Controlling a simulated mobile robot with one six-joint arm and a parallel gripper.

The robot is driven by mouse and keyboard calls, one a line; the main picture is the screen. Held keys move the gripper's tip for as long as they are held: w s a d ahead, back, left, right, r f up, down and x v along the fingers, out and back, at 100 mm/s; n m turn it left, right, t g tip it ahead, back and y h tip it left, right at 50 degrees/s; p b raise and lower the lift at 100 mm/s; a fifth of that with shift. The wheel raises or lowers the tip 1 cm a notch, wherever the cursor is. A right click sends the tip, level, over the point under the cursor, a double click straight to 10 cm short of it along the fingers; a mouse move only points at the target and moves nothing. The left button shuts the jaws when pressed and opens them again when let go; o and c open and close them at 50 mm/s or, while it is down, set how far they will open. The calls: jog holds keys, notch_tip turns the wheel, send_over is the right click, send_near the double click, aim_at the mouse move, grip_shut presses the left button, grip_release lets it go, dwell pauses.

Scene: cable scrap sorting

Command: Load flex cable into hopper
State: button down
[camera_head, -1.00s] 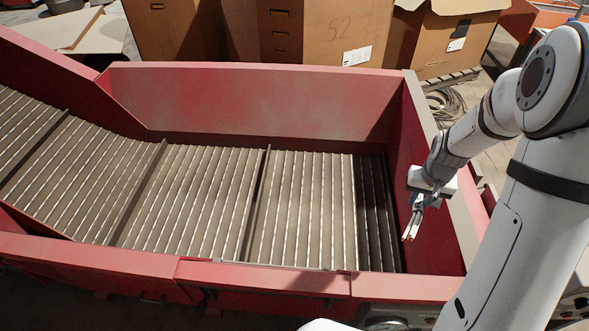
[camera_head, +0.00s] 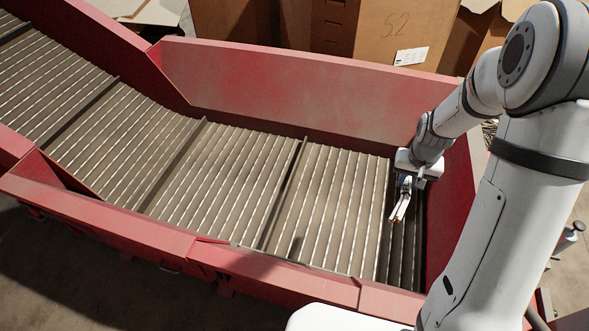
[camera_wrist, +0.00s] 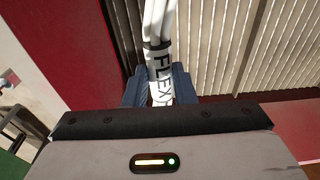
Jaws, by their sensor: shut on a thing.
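My gripper (camera_head: 408,184) is inside the red-walled hopper (camera_head: 290,95), near its right end and above the ribbed metal belt (camera_head: 220,180). It is shut on a white flex cable (camera_head: 399,210), which hangs down from the jaws with coppery ends. In the wrist view the blue fingers of my gripper (camera_wrist: 158,88) hold the white cable (camera_wrist: 160,60) from both sides. A label on it reads FLEX, and a dark band goes round it. The far end of the cable runs out of the wrist view at the top.
The hopper's red front wall (camera_head: 130,222) and right wall (camera_head: 452,200) stand around the belt. Cardboard boxes (camera_head: 390,40), one marked S2, stand behind the back wall. The belt slopes up to the left and looks bare.

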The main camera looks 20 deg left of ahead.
jog(key=w+a+f+m+h, duration=0.1)
jog(key=w+a+m, duration=0.8)
jog(key=w+a, duration=0.35)
notch_tip(320, 180, down, 6)
jog(key=b, duration=0.3)
jog(key=shift+s+a, duration=0.25)
jog(key=shift+a, duration=0.05)
jog(key=c, duration=1.1)
grip_release()
jog(key=r, duration=0.5)
jog(key=r+b, duration=0.1)
jog(key=r, duration=0.1)
jog(key=shift+s+a+r, duration=0.3)
jog(key=shift+s+r, duration=0.05)
